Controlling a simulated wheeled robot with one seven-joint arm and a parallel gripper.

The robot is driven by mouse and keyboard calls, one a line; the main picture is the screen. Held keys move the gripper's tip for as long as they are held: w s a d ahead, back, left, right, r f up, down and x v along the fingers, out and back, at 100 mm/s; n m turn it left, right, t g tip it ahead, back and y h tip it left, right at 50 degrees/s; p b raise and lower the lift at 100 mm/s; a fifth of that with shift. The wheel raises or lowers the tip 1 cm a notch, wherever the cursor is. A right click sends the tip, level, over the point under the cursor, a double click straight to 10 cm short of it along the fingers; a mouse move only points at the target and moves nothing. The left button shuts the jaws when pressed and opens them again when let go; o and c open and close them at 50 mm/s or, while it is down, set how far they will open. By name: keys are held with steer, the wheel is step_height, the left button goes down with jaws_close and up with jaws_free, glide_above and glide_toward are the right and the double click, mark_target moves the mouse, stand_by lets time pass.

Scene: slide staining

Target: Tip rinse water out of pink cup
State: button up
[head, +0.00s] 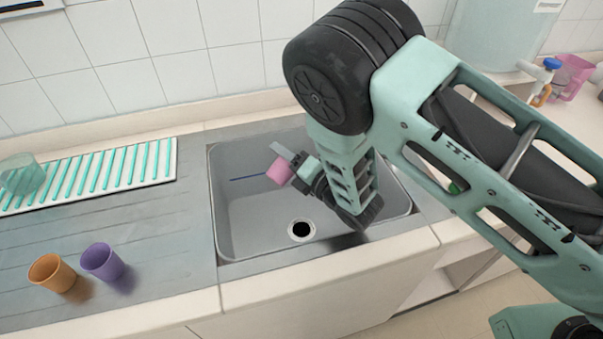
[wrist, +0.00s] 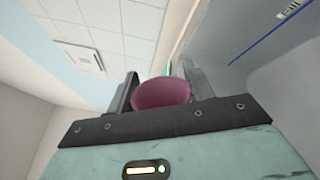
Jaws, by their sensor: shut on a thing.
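The pink cup (head: 279,170) is over the grey sink (head: 250,216), toward its back in the head view. My gripper (head: 292,168) is shut on it, with the arm reaching in from the right. In the wrist view the pink cup (wrist: 162,92) sits between the two dark fingers of my gripper (wrist: 160,90). The cup looks tilted well over in the head view. I cannot see its inside clearly, and no stream of water shows. The sink drain (head: 301,230) is below and to the right of the cup.
An orange cup (head: 52,273) and a purple cup (head: 103,262) stand on the drainboard (head: 150,235) at left. A ribbed white-and-teal rack (head: 110,172) lies behind them with a clear greenish beaker (head: 21,175). A pink jug (head: 570,77) stands at back right near a blue-handled tap (head: 551,64).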

steer(key=shift+w+d+r+m+p, duration=0.1)
steer(key=shift+d+m+p, duration=0.05)
steer(key=shift+m+p, duration=0.4)
steer(key=shift+w+d+m+p, duration=0.5)
steer(key=shift+w+d+m, duration=0.05)
steer(key=shift+m, duration=0.4)
stand_by(0.4)
steer(key=shift+w+d+m+b, duration=0.15)
steer(key=shift+m+b, duration=0.25)
steer(key=shift+m, duration=0.45)
steer(key=shift+w+d+m+b, duration=0.2)
steer(key=shift+m+b, duration=0.25)
steer(key=shift+m, duration=0.45)
steer(key=shift+w+d+m+b, duration=0.15)
steer(key=shift+m+b, duration=0.25)
steer(key=shift+m, duration=0.45)
stand_by(0.7)
steer(key=shift+w+d+f+m+b, duration=0.2)
steer(key=shift+m+b, duration=0.45)
steer(key=shift+m, duration=0.4)
steer(key=shift+w+d+f+m+b, duration=0.15)
steer(key=shift+m+b, duration=0.45)
steer(key=shift+m, duration=0.45)
stand_by(0.7)
